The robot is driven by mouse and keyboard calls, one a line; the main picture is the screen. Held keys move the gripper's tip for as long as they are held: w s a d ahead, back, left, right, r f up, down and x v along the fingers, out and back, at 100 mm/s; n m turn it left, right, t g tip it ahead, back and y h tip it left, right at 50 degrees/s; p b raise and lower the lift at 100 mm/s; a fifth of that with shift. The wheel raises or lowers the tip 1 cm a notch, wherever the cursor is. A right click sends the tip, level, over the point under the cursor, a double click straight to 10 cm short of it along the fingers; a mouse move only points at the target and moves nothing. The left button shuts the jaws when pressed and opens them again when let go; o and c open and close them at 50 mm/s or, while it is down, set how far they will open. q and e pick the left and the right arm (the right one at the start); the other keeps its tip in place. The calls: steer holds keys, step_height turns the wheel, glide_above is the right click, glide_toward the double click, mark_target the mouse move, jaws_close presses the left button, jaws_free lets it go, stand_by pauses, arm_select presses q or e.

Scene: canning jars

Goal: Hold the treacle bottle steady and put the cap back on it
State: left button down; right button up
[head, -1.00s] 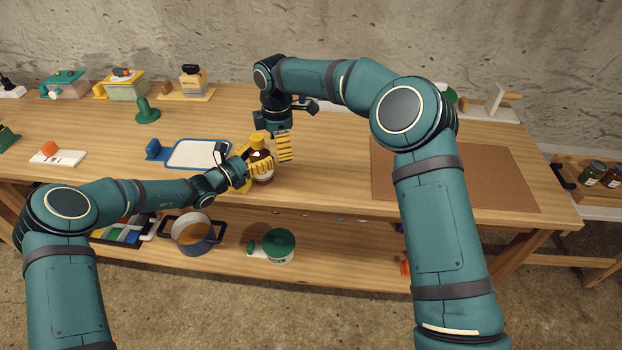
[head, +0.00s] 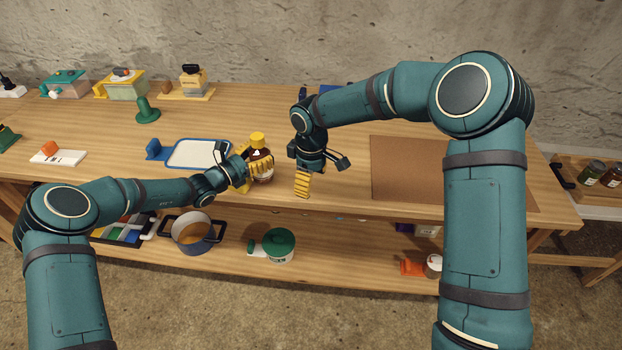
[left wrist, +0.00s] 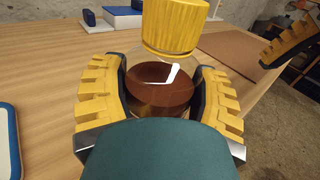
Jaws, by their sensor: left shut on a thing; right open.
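The treacle bottle (head: 262,153), dark brown with a pale label, stands upright near the front edge of the table. The yellow cap (head: 257,138) sits at the top of the bottle; I cannot tell how tightly it is seated. My left gripper (head: 251,167) is shut around the bottle body, a finger on each side. The left wrist view shows the brown bottle (left wrist: 160,85) between the yellow fingers, with the ribbed cap (left wrist: 174,28) above it. My right gripper (head: 302,184) is open and empty, pointing down to the right of the bottle, apart from it.
A blue-rimmed white tray (head: 170,163) lies left of the bottle. A green stand (head: 147,111) is behind it. A brown mat (head: 410,170) covers the table at right. A pot (head: 192,235) and a green-lidded container (head: 279,245) stand on the lower shelf.

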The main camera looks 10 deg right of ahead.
arm_select(q)
jaws_free()
steer(key=shift+a, duration=0.1)
steer(key=v, duration=1.1)
steer(key=shift+s+a, duration=0.3)
